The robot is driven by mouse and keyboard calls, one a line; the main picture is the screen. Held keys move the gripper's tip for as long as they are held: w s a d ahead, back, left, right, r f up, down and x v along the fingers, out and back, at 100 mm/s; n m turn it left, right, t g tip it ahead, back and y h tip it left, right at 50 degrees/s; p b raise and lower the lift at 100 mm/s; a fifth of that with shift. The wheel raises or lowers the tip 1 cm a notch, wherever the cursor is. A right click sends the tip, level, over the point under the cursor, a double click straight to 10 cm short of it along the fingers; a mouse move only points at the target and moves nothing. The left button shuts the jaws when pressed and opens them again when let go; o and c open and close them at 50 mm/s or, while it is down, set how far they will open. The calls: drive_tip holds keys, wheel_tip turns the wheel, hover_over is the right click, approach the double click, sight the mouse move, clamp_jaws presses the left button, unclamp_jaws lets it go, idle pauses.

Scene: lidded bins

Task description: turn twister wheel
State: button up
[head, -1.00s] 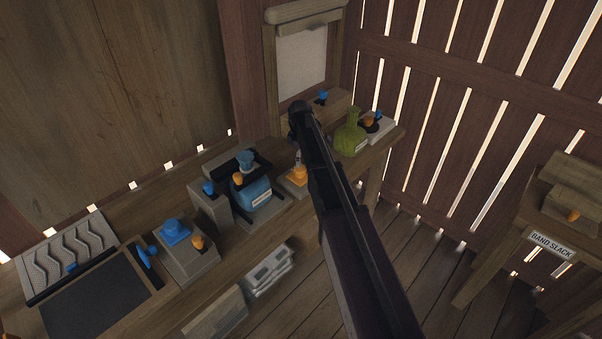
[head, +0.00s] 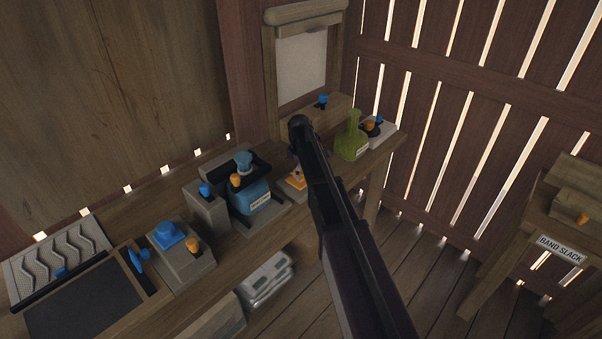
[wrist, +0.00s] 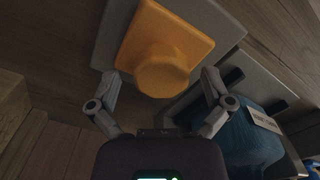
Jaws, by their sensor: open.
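An orange knob (wrist: 163,72) on a square orange plate shows in the wrist view, mounted on a grey base (wrist: 105,45). It appears to be the twister wheel, though no label on it can be read. In the head view the orange part (head: 296,180) is partly hidden behind my arm. My gripper (wrist: 161,78) is open, with one finger on each side of the knob and visible gaps between. In the head view my gripper is mostly hidden by the arm.
A blue labelled device (head: 250,198) stands left of the orange part, and a green flask-like object (head: 352,138) to its right. Blue and orange controls line the bench. A table labelled "BAND SLACK" (head: 562,249) stands at the right.

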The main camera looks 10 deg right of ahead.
drive_tip(key=c, duration=1.1)
drive_tip(key=shift+m, duration=0.4)
drive_tip(key=m, duration=1)
drive_tip(key=shift+w, duration=0.1)
drive_tip(key=m, duration=0.5)
drive_tip(key=shift+m, duration=0.4)
drive_tip(key=m, duration=0.5)
drive_tip(key=shift+a, duration=0.1)
